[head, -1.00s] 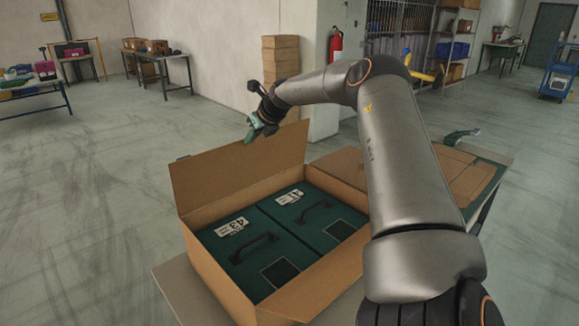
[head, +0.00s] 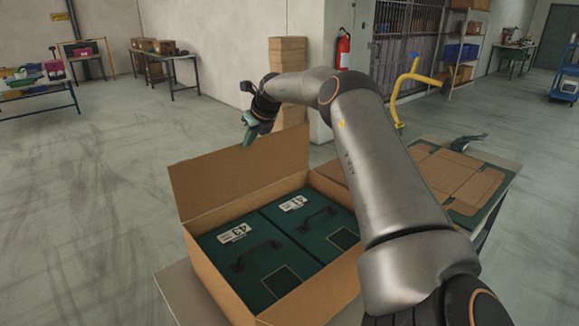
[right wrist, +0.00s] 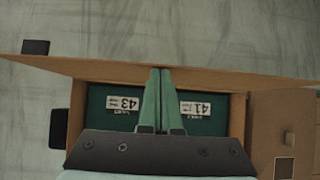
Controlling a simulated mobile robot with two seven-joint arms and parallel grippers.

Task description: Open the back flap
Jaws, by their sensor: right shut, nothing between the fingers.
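An open brown cardboard box (head: 215,280) stands on a table, with two dark green cases marked 43 (head: 262,262) and 41 (head: 318,222) side by side inside. Its back flap (head: 235,178) stands up along the far side; in the right wrist view the flap (right wrist: 105,69) shows nearly edge-on. My right gripper (head: 251,135) is shut and empty, close to the flap's top edge. In the right wrist view its green fingertips (right wrist: 160,72) overlap the flap's edge; I cannot tell whether they touch it. My left gripper is out of view.
A stack of brown boxes (head: 289,60) stands farther back. Open floor lies left of the box.

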